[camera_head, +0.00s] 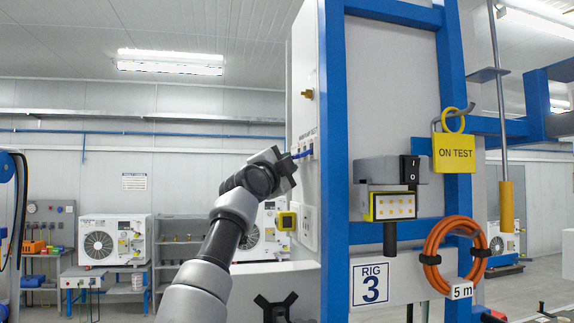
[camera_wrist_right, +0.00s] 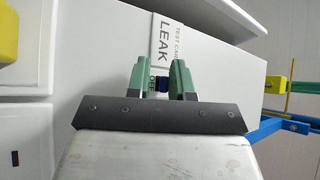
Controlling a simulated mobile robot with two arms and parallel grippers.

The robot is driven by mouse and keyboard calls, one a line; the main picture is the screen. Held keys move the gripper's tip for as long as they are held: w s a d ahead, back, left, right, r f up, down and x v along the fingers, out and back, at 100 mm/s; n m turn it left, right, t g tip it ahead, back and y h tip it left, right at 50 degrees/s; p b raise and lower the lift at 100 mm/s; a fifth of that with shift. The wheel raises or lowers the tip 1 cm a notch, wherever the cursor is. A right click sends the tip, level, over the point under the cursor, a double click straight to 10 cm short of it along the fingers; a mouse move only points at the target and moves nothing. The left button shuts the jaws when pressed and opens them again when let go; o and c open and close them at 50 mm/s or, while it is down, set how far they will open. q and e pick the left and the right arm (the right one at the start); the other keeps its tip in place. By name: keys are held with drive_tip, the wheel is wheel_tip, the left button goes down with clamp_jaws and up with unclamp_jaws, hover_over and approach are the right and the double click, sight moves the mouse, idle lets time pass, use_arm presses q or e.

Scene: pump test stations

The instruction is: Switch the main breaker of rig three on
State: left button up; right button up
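Rig three is the white panel on a blue frame with the RIG 3 plate (camera_head: 371,285). In the right wrist view, my right gripper (camera_wrist_right: 162,85) has green fingers close around a small dark blue part, just below a white card (camera_wrist_right: 166,38) lettered LEAK TEST CARD.
A yellow ON TEST tag (camera_head: 453,153) and a coiled orange hose (camera_head: 436,277) hang nearby.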

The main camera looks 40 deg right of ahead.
drive_tip(key=shift+s+a+r, duration=0.15)
drive_tip(key=shift+s+r, duration=0.05)
drive_tip(key=shift+s, duration=0.1)
drive_tip(key=shift+s+a+r, duration=0.15)
drive_tip(key=shift+s+a, duration=0.05)
drive_tip(key=shift+s, duration=0.15)
drive_tip(key=shift+c, duration=1.7)
drive_tip(key=shift+w, duration=0.1)
clamp_jaws()
drive_tip(key=r+m+g+y, duration=0.1)
drive_tip(key=m, duration=0.1)
drive_tip(key=r+m+g+y, duration=0.1)
drive_tip(key=m+y, duration=0.1)
drive_tip(key=shift+a+r+m, duration=0.1)
drive_tip(key=shift+a+m, duration=0.1)
drive_tip(key=shift+m, duration=0.2)
use_arm(q)
drive_tip(key=shift+s+a+f, duration=0.1)
drive_tip(key=shift+s+a, duration=1)
drive_tip(key=shift+a, duration=0.15)
use_arm(e)
drive_tip(key=m+y, duration=0.1)
drive_tip(key=r+m+y, duration=0.1)
drive_tip(key=m+y, duration=0.1)
drive_tip(key=shift+d+r+g, duration=0.15)
drive_tip(key=shift+r+g, duration=0.15)
drive_tip(key=shift+d+r+m+y, duration=0.15)
drive_tip(key=shift+m+y, duration=0.15)
drive_tip(key=shift+y, duration=0.2)
